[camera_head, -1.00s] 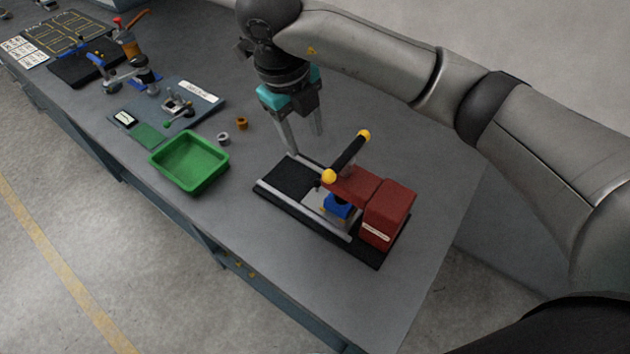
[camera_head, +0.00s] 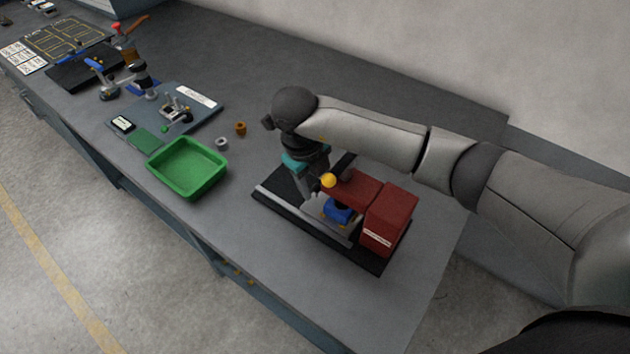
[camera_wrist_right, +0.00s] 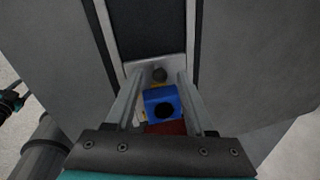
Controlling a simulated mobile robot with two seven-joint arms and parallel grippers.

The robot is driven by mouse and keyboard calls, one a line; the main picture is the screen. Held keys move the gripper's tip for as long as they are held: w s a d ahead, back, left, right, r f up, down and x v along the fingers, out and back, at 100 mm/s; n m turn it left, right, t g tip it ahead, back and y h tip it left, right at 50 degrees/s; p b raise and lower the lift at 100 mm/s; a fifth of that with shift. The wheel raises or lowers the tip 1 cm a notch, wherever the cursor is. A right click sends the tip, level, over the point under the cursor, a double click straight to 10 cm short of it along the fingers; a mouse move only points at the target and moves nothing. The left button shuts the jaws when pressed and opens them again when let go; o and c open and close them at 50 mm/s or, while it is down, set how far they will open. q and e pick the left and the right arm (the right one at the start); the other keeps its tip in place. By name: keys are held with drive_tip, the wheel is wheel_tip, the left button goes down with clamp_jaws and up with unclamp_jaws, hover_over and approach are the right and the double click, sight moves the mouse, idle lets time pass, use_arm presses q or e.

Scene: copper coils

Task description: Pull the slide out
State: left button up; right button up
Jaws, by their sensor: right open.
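The slide is a light metal plate (camera_wrist_right: 143,69) with a dark round knob (camera_wrist_right: 159,74) at its front end. A blue block (camera_wrist_right: 163,103) with a dark round hole sits on it. My right gripper (camera_wrist_right: 159,78) is open, pointing down over the slide, with a finger on each side of the knob. Finger contact with the knob cannot be told. In the head view my right gripper (camera_head: 310,190) partly hides the plate. My left gripper is not in view.
The press handle with a yellow end (camera_head: 328,180) is close beside my right gripper. A green tray (camera_head: 187,169) stands to the left, with a grey ring (camera_head: 221,144) and a copper ring (camera_head: 240,128) behind it. The track's outer end is clear.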

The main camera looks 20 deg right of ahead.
clamp_jaws()
idle(0.5)
idle(1.0)
